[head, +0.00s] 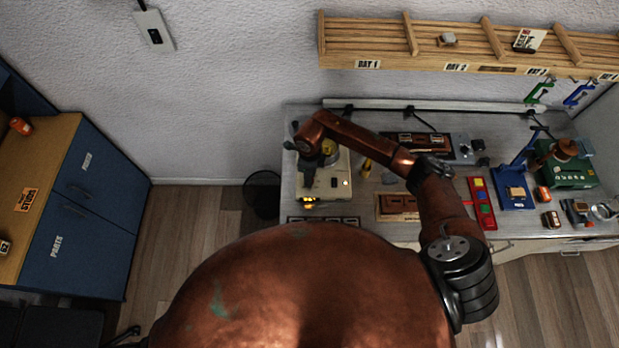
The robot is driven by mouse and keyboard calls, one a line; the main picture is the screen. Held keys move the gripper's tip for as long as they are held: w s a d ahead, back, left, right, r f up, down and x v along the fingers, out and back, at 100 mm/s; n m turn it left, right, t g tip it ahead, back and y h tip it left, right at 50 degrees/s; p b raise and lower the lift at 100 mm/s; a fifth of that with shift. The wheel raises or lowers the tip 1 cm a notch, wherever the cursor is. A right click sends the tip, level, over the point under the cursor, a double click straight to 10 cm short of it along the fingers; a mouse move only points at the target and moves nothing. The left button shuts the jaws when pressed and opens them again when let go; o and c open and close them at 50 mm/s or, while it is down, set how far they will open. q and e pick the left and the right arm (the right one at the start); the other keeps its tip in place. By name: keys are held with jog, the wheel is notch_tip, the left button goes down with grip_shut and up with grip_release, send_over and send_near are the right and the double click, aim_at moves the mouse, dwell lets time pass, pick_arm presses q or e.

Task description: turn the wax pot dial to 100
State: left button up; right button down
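A cream box-shaped unit (340,187) stands at the left end of the workbench, with a round yellowish top partly behind my arm. It looks like the wax pot. A small pale round spot and a dark patch show on its top face; I cannot make out a dial or its reading. A yellow glow shows at its front. My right arm reaches in from the right, over the bench. My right gripper (306,166) is at the unit's left side, pointing down and mostly hidden by its own wrist; its fingers and any contact are unclear. My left gripper is out of view.
The workbench (460,227) holds a wooden tray (396,207), a red strip with coloured squares (482,203), a blue stand (514,196) and a green box (567,172). A wooden shelf (380,48) hangs above. Blue cabinets (90,215) stand left, with open floor between.

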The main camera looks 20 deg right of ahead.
jog(key=m+b, duration=0.2)
jog(key=m, duration=0.3)
jog(key=shift+f+m, duration=0.1)
jog(key=shift+m, duration=0.2)
jog(key=m+b, duration=0.1)
jog(key=m, duration=0.2)
jog(key=shift+m, duration=0.3)
jog(key=m, duration=0.2)
jog(key=shift+m, duration=0.4)
jog(key=m, duration=0.3)
jog(key=shift+m, duration=0.3)
jog(key=m, duration=0.2)
jog(key=shift+m, duration=0.3)
jog(key=m, duration=0.5)
jog(key=shift+m, duration=0.4)
jog(key=c, duration=1.6)
grip_release()
